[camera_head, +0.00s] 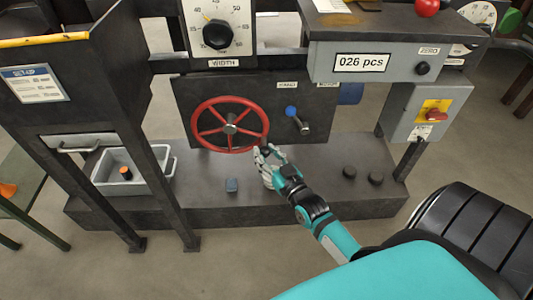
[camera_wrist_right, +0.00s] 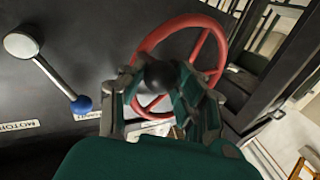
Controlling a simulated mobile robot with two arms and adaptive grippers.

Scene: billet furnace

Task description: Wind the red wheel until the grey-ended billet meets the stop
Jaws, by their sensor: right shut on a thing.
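The red wheel (camera_head: 228,150) stands upright on the dark front panel, with several spokes and a grey hub. My right gripper (camera_head: 268,152) is at the wheel's lower right rim, shut on its black knob (camera_wrist_right: 160,73). In the right wrist view, the gripper (camera_wrist_right: 160,85) has a finger on each side of the knob, and the red rim (camera_wrist_right: 150,40) shows behind it. I cannot make out the grey-ended billet or the stop in either view. My left gripper is not in view.
A blue-knobbed lever (camera_head: 292,112) is just right of the wheel. Above are a WIDTH dial (camera_head: 217,33) and a counter box reading 026 pcs (camera_head: 397,63).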

